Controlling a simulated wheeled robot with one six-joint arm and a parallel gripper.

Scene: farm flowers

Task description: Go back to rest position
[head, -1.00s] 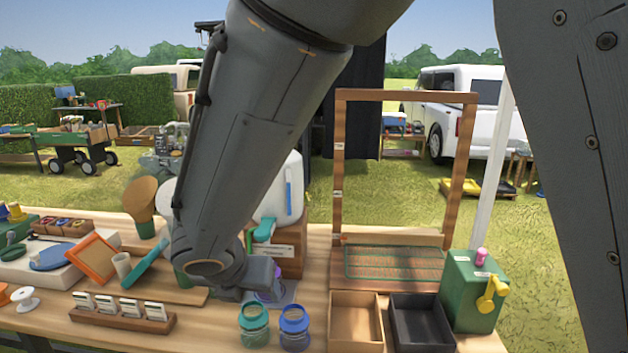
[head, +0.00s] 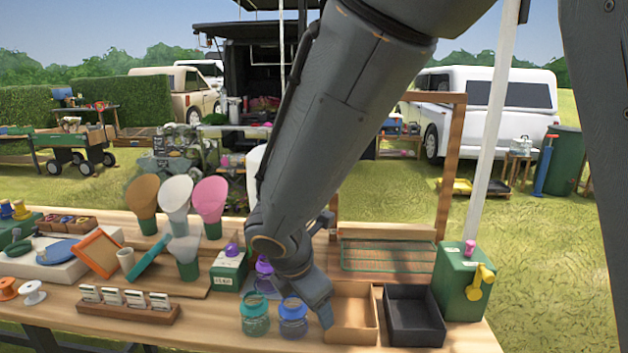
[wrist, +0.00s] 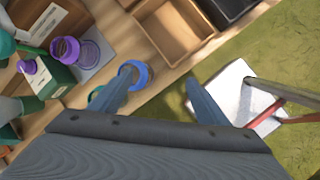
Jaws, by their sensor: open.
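My arm reaches down over the wooden stall table (head: 215,312) in the head view. My gripper (head: 322,312) is low over the table's front, beside the blue-rimmed jar (head: 293,318). In the wrist view my gripper (wrist: 163,92) shows its two fingers spread apart with nothing between them. The blue-rimmed jar (wrist: 138,74) is next to the left finger, partly hidden by it. The teal-rimmed jar (head: 255,314) stands to its left.
A wooden tray (head: 352,338) and a black tray (head: 414,338) lie right of my gripper. A green box (head: 462,285) stands beyond them, with a wooden frame (head: 450,165) behind. Cone-wrapped holders (head: 143,195) stand left. A purple-topped jar (head: 264,272) is close to my arm.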

